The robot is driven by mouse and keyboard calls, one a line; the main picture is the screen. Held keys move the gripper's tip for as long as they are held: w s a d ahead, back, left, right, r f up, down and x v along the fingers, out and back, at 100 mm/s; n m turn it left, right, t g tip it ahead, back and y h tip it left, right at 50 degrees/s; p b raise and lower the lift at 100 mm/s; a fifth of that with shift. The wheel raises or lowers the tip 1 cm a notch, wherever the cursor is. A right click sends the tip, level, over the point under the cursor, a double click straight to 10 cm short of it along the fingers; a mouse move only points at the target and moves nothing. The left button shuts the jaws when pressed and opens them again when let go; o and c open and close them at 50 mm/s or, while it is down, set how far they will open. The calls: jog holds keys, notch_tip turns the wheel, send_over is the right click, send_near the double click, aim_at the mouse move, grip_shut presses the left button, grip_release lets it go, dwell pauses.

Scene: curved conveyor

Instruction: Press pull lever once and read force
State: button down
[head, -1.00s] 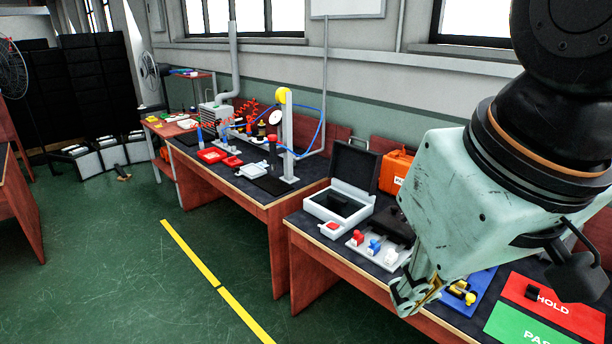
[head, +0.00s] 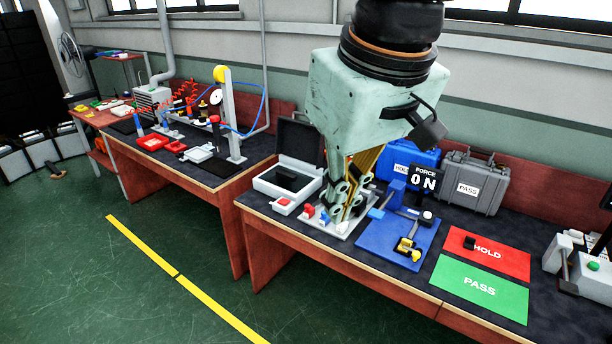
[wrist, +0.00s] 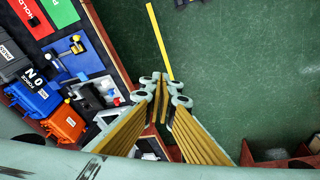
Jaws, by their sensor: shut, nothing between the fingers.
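The force display (head: 424,178) is a black panel reading "FORCE 0 N". I cannot tell for certain which part is the pull lever. My gripper (head: 337,218) is shut and empty, pointing down left of the blue board, in front of a light plate with small coloured pieces. In the wrist view, my fingertips (wrist: 165,84) are together, apart from the board (wrist: 75,52) and the display (wrist: 34,80).
Red HOLD (head: 487,250) and green PASS (head: 480,289) mats lie right of the board. A blue case and a grey PASS case (head: 472,183) stand behind. An open white box (head: 287,180) stands left. The green floor in front is clear.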

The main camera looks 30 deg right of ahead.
jog(key=w+d+n+g+p, duration=0.1)
jog(key=w+d, duration=0.3)
jog(key=w, duration=0.3)
jog(key=w+d+p, duration=0.2)
jog(key=w+d, duration=0.2)
jog(key=w, duration=0.3)
jog(key=n+g+p, duration=0.2)
jog(key=n+p, duration=0.2)
jog(key=p, duration=0.3)
send_over(377, 213)
notch_tip(377, 213, down, 24)
jog(key=shift+f, duration=0.2)
jog(key=shift+s+d+f, duration=0.1)
jog(key=shift+f, duration=0.05)
jog(key=shift+f, duration=6.85)
